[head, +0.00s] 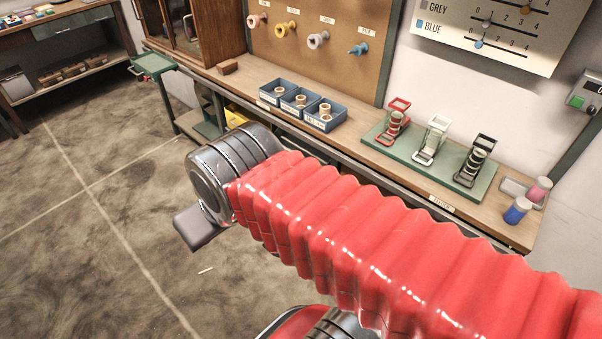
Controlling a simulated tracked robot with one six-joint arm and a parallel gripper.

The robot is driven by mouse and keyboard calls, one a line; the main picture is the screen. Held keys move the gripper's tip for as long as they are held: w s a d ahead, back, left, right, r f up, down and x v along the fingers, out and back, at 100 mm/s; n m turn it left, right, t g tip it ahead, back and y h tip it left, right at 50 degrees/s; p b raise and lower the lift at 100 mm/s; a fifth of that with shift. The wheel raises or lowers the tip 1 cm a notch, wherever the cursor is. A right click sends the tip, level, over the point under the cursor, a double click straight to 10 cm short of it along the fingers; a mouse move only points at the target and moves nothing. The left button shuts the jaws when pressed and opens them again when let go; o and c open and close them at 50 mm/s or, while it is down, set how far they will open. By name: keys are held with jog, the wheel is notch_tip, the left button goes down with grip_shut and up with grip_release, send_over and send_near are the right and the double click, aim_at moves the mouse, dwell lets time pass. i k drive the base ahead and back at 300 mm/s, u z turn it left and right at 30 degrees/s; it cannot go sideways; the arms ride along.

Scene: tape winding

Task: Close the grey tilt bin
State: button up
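I cannot pick out a grey tilt bin for certain in the head view. Something yellow (238,117) shows under the workbench, left of the blue-grey trays, and my arm covers much of the space below the bench to its right. My arm, in a red ribbed sleeve, reaches from the lower right to the middle left. It ends in a dark metal joint with a small dark grey block below it, in front of the bench and over the floor. No gripper fingers can be made out, and nothing held shows.
The wooden workbench (352,151) holds blue-grey trays (277,92) with spools, a green board (383,136) with red, white and black stands, and pots (517,210) at right. A green side stand (153,64) is at left. The floor (95,230) at left is clear.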

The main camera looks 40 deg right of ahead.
aim_at(291, 142)
jog(key=z, duration=0.05)
jog(key=i, duration=1)
jog(key=z, duration=0.05)
